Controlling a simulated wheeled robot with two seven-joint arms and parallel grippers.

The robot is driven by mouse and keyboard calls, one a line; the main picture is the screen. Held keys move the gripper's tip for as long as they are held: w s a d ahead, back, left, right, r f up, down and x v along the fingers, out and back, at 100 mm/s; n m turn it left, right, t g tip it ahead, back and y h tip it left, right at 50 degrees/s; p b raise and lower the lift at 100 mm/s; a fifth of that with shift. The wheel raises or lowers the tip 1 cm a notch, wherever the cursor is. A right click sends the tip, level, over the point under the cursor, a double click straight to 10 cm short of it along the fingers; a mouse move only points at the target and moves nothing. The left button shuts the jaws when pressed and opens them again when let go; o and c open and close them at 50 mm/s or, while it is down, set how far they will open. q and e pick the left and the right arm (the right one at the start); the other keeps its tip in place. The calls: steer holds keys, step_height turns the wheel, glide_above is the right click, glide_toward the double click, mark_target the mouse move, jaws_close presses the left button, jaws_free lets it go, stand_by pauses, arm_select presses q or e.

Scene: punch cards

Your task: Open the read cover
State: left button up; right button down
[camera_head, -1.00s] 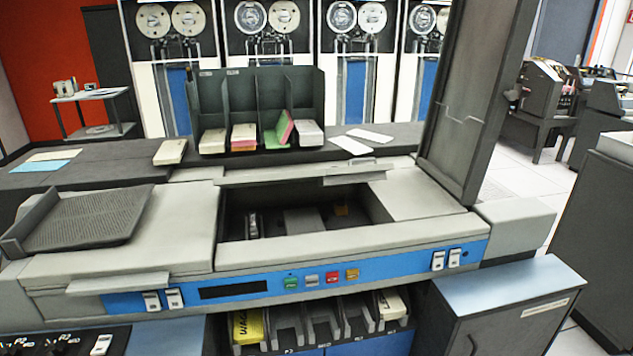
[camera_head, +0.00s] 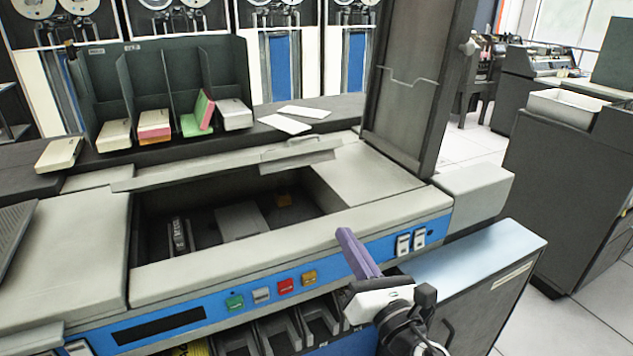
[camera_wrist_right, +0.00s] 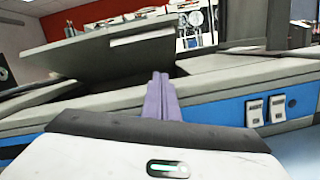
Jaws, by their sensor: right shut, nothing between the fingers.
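The card machine (camera_head: 80,240) has an open bay (camera_head: 200,225) in its top, with parts visible inside. A pale grey lid (camera_head: 215,165) is seen nearly edge-on behind the bay, with a small flap (camera_head: 300,160) at its right end. In the right wrist view this lid (camera_wrist_right: 90,55) stands tilted above the opening. A tall dark panel (camera_head: 410,90) stands upright at the machine's right end. My right gripper (camera_head: 343,237) has purple fingers, shut and empty, in front of the machine's front edge; they also show in the wrist view (camera_wrist_right: 160,78). My left gripper is out of view.
A blue strip with coloured buttons (camera_head: 285,286) and white switches (camera_head: 404,245) runs along the front. A dark card rack (camera_head: 170,70) with card stacks stands behind. A blue-topped cabinet (camera_head: 470,260) is at the lower right.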

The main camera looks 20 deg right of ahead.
steer(key=w+r+n, duration=0.1)
steer(key=w+r, duration=0.1)
steer(key=w, duration=0.1)
steer(key=w+r+n+p, duration=0.1)
steer(key=w+r+n, duration=0.1)
steer(key=w, duration=0.2)
steer(key=w+a+r+n+t+y+p, duration=0.1)
steer(key=w+r, duration=0.1)
steer(key=w, duration=0.1)
steer(key=shift+w+r+n, duration=0.2)
steer(key=shift+w+n, duration=0.1)
steer(key=shift+w, duration=0.05)
arm_select(q)
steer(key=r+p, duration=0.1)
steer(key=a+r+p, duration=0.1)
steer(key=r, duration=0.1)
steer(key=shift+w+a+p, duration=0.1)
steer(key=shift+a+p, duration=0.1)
steer(key=shift+p, duration=0.15)
arm_select(e)
steer(key=w+r, duration=0.1)
steer(key=r, duration=0.2)
steer(key=shift+w, duration=0.35)
steer(key=shift+w+r, duration=0.1)
steer(key=shift+r, duration=0.05)
